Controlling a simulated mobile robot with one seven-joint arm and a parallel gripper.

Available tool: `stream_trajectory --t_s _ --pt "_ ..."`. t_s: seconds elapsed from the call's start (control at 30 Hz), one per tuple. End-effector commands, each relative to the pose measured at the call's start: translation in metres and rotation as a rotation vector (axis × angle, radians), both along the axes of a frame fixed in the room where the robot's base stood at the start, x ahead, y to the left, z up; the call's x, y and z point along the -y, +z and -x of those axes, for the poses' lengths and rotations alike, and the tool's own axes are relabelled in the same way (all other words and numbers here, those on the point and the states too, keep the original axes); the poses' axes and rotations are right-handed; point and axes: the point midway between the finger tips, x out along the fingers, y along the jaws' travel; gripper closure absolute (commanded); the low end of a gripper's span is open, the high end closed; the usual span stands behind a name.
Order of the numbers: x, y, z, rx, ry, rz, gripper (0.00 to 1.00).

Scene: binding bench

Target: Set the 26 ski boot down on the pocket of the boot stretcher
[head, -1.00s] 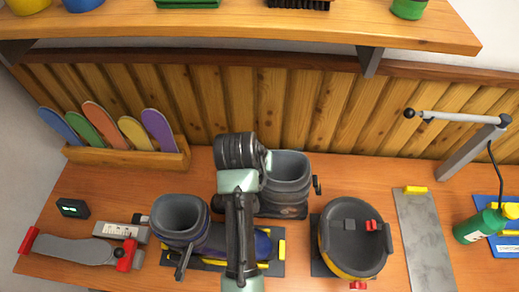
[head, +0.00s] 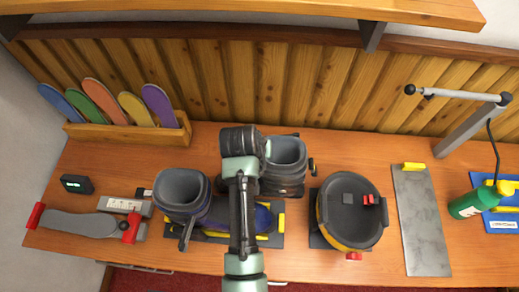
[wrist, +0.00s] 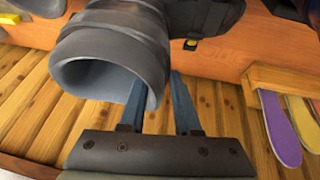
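A grey ski boot (head: 287,158) stands upright in the middle of the bench in the head view, partly behind my arm. Its open cuff (wrist: 125,45) fills the upper left of the wrist view. My gripper (wrist: 165,85) has one finger inside the cuff and one outside, closed on the cuff wall. The boot's size mark is not readable, and its height over the bench is unclear. Left of it, another boot (head: 181,188) with a blue foot stands on a dark plate with yellow corner pieces (head: 281,224). I cannot tell surely which fixture is the boot stretcher.
A round black and yellow tub-like object (head: 350,212) with red parts sits right of the held boot. A grey plank (head: 422,225), green bottle (head: 466,206) and lamp arm (head: 470,125) are farther right. A rack of coloured strips (head: 130,132) stands back left. A shelf hangs above.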

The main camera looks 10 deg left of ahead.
Motion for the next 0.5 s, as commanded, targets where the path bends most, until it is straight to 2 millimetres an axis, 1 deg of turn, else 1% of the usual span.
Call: stream_trajectory --t_s 0.03,0.07,0.1,0.37,0.5 --pt "0.0002 0.0001 0.0 0.0 0.0 0.0 0.58" --pt "0.0002 0.0001 0.0001 -0.001 0.0 0.0 0.53" --pt "0.0002 0.0002 0.0002 -0.001 0.0 0.0 0.5" --pt "0.0002 0.001 0.0001 0.0 0.0 0.0 0.5" --pt "-0.0006 0.0074 0.0017 0.001 0.0 0.0 0.5"
